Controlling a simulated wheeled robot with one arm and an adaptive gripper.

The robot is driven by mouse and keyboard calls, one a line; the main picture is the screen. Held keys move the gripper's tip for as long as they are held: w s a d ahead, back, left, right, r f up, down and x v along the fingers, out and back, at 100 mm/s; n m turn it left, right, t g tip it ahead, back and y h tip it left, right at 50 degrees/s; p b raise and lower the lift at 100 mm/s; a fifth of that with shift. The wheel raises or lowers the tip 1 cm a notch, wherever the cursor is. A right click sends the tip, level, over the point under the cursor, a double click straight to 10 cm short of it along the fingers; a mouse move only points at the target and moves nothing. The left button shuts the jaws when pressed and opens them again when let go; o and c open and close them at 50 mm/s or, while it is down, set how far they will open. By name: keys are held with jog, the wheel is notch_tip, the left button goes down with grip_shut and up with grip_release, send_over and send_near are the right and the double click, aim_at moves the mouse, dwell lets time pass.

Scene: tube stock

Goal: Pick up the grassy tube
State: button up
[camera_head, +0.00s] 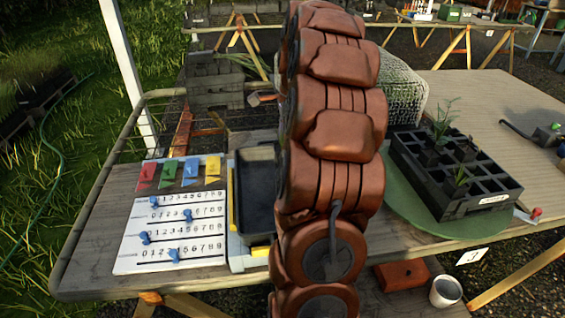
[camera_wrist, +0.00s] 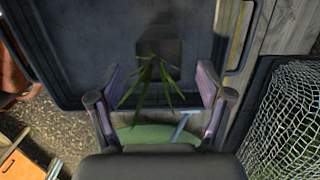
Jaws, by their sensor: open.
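The grassy tube is in the wrist view, with long thin green leaves (camera_wrist: 160,82) spreading from a dark square top (camera_wrist: 159,52). It stands over or in a dark tray (camera_wrist: 75,95). My gripper (camera_wrist: 160,88) is open, one finger on each side of the leaves, with clear space at both sides. The leaves point toward the palm, and I cannot tell their depth relative to the fingers. In the head view my arm hides the gripper. Long green leaves (camera_head: 245,64) show left of my arm there; I cannot tell whether they are the same plant.
White netting (camera_wrist: 288,115) lies to the right of the tray; it also shows behind my arm in the head view (camera_head: 405,95). A black cell tray (camera_head: 450,180) with small plants stands on a green round mat (camera_head: 405,205).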

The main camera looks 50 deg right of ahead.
jog(key=shift+w+a+f+p, duration=0.1)
jog(key=shift+a+f+p, duration=0.1)
jog(key=shift+f, duration=0.9)
jog(key=shift+w+a+f+p, duration=0.1)
jog(key=shift+f+p, duration=0.1)
jog(key=shift+f, duration=0.85)
jog(key=shift+w+a+f+p, duration=0.1)
jog(key=shift+a+f+p, duration=0.1)
jog(key=shift+f, duration=0.9)
jog(key=shift+d, duration=0.1)
jog(key=c, duration=1.4)
jog(key=shift+r, duration=0.15)
